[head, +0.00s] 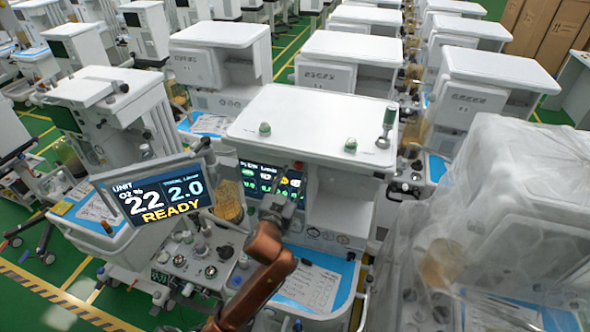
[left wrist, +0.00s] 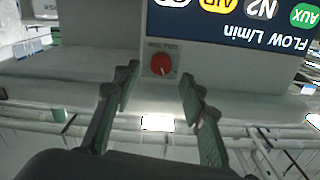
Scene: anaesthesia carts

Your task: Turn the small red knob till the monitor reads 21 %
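The small red knob (left wrist: 161,64) sits on a pale plate above the flow display, which appears upside down in the left wrist view. A small reddish spot at the display's top edge in the head view looks like the same knob (head: 298,165). My left gripper (left wrist: 158,82) is open, its dark fingertips spread on either side of the knob in the picture, with nothing between them. In the head view the left gripper (head: 281,204) is in front of the flow display, below the knob. The monitor (head: 155,192) reads O2 22 %, 2.0 and READY. My right gripper is out of view.
The flow display (head: 272,180) is partly covered by my gripper. The cart's white top (head: 310,125) carries green-based fittings. A plastic-wrapped cart (head: 500,215) stands close on the right, and more carts fill the background. A blue-edged work surface (head: 345,270) lies below.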

